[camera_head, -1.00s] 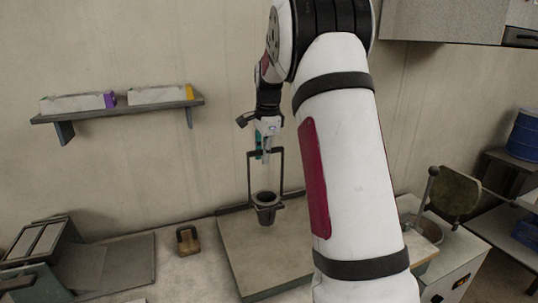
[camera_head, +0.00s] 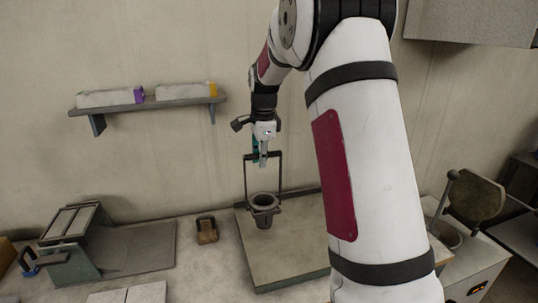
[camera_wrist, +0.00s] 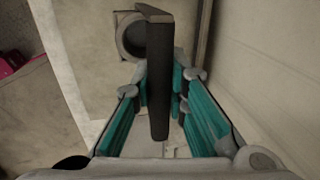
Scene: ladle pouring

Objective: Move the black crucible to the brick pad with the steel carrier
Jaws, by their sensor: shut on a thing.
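The black crucible (camera_head: 264,203) sits upright in the ring of the steel carrier (camera_head: 281,175), a dark tall frame with a top bar. My gripper (camera_head: 262,160) is shut on the carrier's top bar, above the crucible. In the wrist view, the dark bar (camera_wrist: 158,85) stands between the teal fingers (camera_wrist: 160,110), and the crucible's round rim (camera_wrist: 131,36) shows behind it. The crucible is over the left part of a grey slab; its clearance is hard to tell. Pale flat blocks, possibly the brick pad (camera_head: 128,294), show at the bottom left, cut off by the frame edge.
The grey slab (camera_head: 290,262) lies on the bench. A small brown block with a handle (camera_head: 206,230) stands left of it. A hinged grey mould-like device (camera_head: 70,225) stands further left. A furnace with an open lid (camera_head: 474,196) is at the right. A wall shelf (camera_head: 150,103) hangs above.

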